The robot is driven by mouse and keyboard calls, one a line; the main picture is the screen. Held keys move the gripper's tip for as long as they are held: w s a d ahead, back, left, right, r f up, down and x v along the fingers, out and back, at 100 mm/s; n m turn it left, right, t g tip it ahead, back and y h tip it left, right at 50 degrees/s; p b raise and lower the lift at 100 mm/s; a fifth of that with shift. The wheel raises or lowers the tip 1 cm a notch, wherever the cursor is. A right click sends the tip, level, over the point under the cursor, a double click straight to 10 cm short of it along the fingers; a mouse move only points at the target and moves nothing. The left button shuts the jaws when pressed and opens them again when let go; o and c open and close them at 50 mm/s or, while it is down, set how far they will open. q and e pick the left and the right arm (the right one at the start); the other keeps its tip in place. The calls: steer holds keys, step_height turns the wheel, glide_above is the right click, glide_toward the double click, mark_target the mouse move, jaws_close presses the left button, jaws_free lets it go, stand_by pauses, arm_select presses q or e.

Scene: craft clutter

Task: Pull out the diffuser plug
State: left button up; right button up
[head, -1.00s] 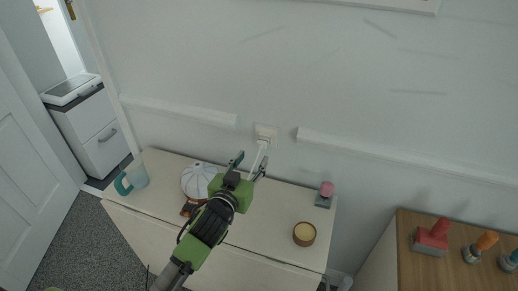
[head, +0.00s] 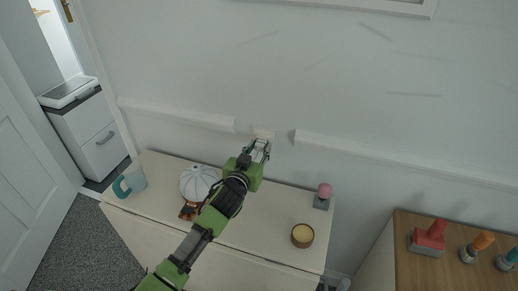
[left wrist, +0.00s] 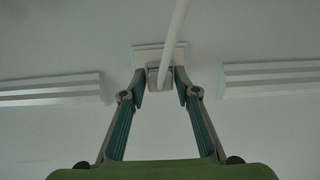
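The diffuser plug (left wrist: 159,76) is a small pale block in the white wall socket (left wrist: 148,52), with a white cord (left wrist: 176,25) running from it across the top of the left wrist view. In the head view the socket (head: 263,134) shows above the back edge of the white cabinet; my gripper mostly hides the plug there. My left gripper (left wrist: 160,80) is at the wall, one finger on each side of the plug. The fingers look open, with narrow gaps beside the plug. My right gripper is in neither view.
On the cabinet top (head: 265,225) are a teal-handled pitcher (head: 133,181), a pale cap (head: 198,182), a round brown tin (head: 302,235) and a pink-topped stamp (head: 323,195). White rails (head: 345,147) run along the wall on both sides. A wooden table (head: 440,270) stands right.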

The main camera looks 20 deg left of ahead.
mark_target(259, 151)
arm_select(q)
jaws_close()
steer(key=shift+s+f, duration=0.1)
steer(key=shift+s, duration=0.05)
steer(key=shift+s+p, duration=0.3)
steer(key=shift+s, duration=0.05)
steer(key=shift+s, duration=0.15)
stand_by(0.4)
steer(key=shift+s, duration=0.3)
steer(key=shift+s+a+p, duration=0.1)
steer(key=shift+s+p, duration=0.9)
steer(key=shift+s, duration=0.85)
